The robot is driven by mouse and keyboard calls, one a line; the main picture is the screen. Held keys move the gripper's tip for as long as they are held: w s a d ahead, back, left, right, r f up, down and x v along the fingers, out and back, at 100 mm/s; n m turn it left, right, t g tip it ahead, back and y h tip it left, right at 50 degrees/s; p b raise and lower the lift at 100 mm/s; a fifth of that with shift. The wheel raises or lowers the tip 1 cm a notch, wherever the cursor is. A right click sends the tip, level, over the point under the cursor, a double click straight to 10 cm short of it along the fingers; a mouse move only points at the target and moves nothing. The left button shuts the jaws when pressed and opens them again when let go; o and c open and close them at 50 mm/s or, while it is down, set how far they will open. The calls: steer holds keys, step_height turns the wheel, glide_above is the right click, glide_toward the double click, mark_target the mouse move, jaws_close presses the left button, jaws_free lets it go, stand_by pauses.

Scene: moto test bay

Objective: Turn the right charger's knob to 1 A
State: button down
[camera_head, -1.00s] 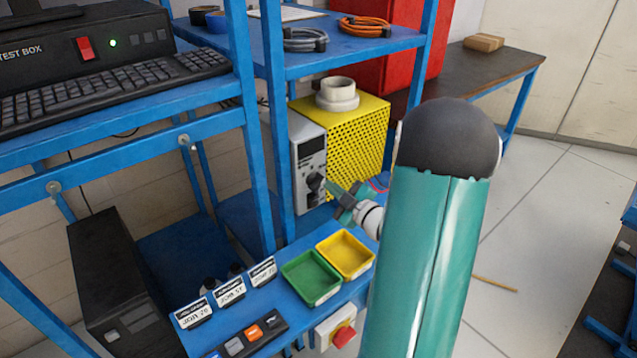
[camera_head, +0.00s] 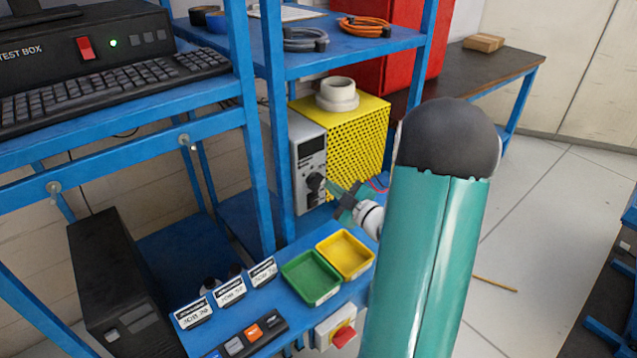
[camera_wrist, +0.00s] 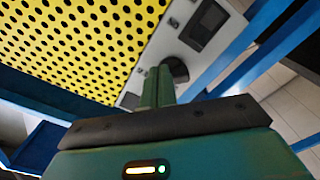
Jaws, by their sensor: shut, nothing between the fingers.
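One charger shows, with a grey front panel (camera_head: 309,155) set against a yellow perforated housing (camera_head: 352,135). Its dark round knob (camera_head: 315,183) is low on the panel. In the wrist view the knob (camera_wrist: 178,69) is partly hidden behind my fingers, and the panel's dark display (camera_wrist: 204,24) is above it. My green gripper (camera_head: 331,186) is shut and empty, its fingertips close in front of the knob. The fingers also show in the wrist view (camera_wrist: 158,84); I cannot tell whether they touch the knob. The knob's setting is too small to read.
A blue shelf post (camera_head: 280,150) stands left of the charger. A white ring-shaped part (camera_head: 337,95) sits on the yellow housing.

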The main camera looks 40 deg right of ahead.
steer(key=shift+w, duration=0.1)
steer(key=shift+w, duration=0.35)
steer(key=shift+w, duration=0.6)
